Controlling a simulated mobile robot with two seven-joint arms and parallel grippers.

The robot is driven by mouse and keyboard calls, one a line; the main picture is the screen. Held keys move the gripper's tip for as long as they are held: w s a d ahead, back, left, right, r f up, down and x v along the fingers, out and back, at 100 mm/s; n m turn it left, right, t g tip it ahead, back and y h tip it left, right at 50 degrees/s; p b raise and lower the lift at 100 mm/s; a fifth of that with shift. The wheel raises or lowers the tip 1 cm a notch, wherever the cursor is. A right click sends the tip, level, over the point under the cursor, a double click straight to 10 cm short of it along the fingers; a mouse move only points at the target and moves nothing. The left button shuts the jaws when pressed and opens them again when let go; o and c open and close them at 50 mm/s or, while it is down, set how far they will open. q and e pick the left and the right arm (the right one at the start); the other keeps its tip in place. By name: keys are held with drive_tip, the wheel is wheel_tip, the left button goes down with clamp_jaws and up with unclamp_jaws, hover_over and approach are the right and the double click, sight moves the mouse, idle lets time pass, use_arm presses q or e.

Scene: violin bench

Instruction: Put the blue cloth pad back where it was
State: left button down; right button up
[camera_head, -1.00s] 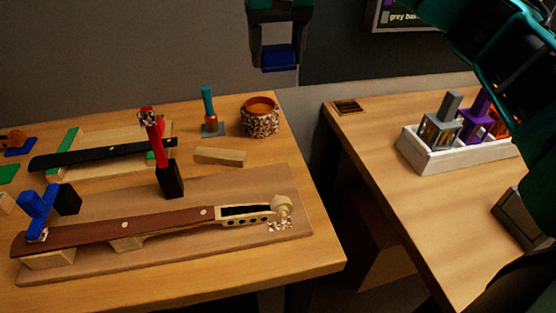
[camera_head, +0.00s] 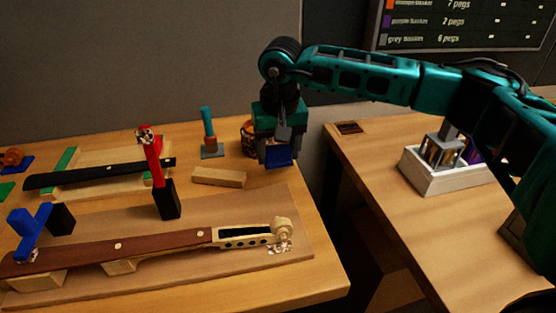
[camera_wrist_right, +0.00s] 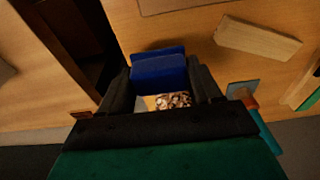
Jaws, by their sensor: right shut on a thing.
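My right gripper (camera_head: 279,157) is shut on the blue cloth pad (camera_head: 279,158) above the far right part of the violin bench, pointing down. In the right wrist view the pad (camera_wrist_right: 158,72) sits between the two dark fingers (camera_wrist_right: 160,85). Whether the pad touches the bench is hard to tell. The speckled round pot (camera_head: 247,140) is partly hidden behind the gripper; its speckled part (camera_wrist_right: 174,100) shows just below the pad in the wrist view. My left gripper is not in view.
A pale wood block (camera_head: 219,177) and a teal-handled tool (camera_head: 208,133) stand left of the gripper. A violin neck (camera_head: 130,246) lies on a board in front. A gap separates this bench from the right table (camera_head: 380,155), which holds a white tray (camera_head: 440,180).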

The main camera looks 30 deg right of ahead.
sight(278, 161)
wheel_tip(278, 161, down, 3)
drive_tip(key=shift+r, duration=0.1)
drive_tip(key=o, duration=1)
